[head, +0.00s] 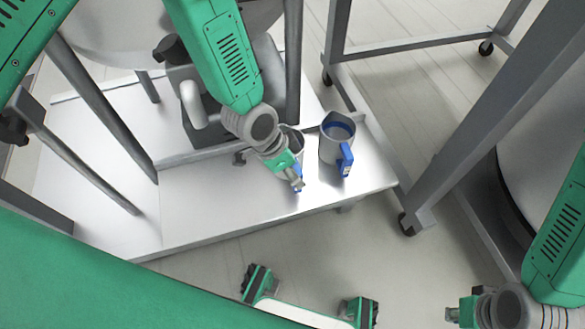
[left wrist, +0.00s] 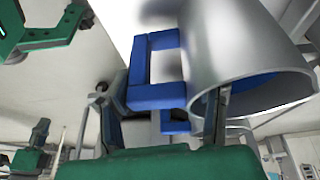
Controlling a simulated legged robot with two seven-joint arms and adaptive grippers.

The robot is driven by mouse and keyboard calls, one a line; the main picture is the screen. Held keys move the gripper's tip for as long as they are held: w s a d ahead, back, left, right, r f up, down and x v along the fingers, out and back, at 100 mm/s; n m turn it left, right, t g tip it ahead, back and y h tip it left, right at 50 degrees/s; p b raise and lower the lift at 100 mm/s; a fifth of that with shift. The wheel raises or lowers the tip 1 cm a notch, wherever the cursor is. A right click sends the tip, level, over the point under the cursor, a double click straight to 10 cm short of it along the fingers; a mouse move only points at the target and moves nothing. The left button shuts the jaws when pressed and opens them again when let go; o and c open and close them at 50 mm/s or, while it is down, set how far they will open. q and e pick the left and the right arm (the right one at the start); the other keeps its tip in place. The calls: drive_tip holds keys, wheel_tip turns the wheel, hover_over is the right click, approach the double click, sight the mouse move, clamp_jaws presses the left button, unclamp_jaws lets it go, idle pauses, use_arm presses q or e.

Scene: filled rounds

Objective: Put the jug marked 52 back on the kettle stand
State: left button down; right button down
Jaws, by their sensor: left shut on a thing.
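Two grey metal jugs with blue handles stand close together on a low metal platform (head: 220,210). The right jug (head: 330,153) is upright, blue inside, with a small pale label on its handle; I cannot read the number. The left jug (head: 297,140) is mostly hidden behind my left gripper (head: 296,181), which is shut on its blue handle. In the left wrist view a jug (left wrist: 235,50) and a blue handle (left wrist: 153,95) are close to my left gripper (left wrist: 165,115). My right gripper (head: 458,315) is at the bottom right edge, far from the jugs; its jaws are unclear.
A dark grey box-like base with a pale spout (head: 193,104) stands behind the jugs, near large round vessels. Grey legs rise around the platform. A wheeled frame (head: 465,110) stands close on the right. The platform's front left part is bare.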

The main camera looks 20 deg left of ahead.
use_arm(q)
drive_tip(key=shift+d+f, duration=0.15)
drive_tip(key=shift+d, duration=0.1)
drive_tip(key=c, duration=0.7)
unclamp_jaws()
drive_tip(key=shift+d, duration=0.1)
drive_tip(key=shift+a, duration=0.8)
drive_tip(key=shift+a+r, duration=0.1)
drive_tip(key=shift+r, duration=0.4)
drive_tip(key=p+v, duration=0.5)
drive_tip(key=v, duration=0.6)
drive_tip(key=s+a+f+n+y, duration=0.1)
drive_tip(key=s+a+f+n, duration=0.2)
drive_tip(key=s, duration=0.3)
drive_tip(key=s+a+f+n+g+y, duration=0.1)
drive_tip(key=s+a+f+n, duration=0.2)
drive_tip(key=s+a, duration=0.2)
drive_tip(key=s+a+f+n+y, duration=0.1)
drive_tip(key=s+a+f+n, duration=0.3)
drive_tip(key=s, duration=0.4)
drive_tip(key=shift+a+y, duration=0.15)
drive_tip(key=shift+y, duration=0.25)
use_arm(e)
wheel_tip(320, 180, up, 4)
drive_tip(key=shift+r, duration=0.25)
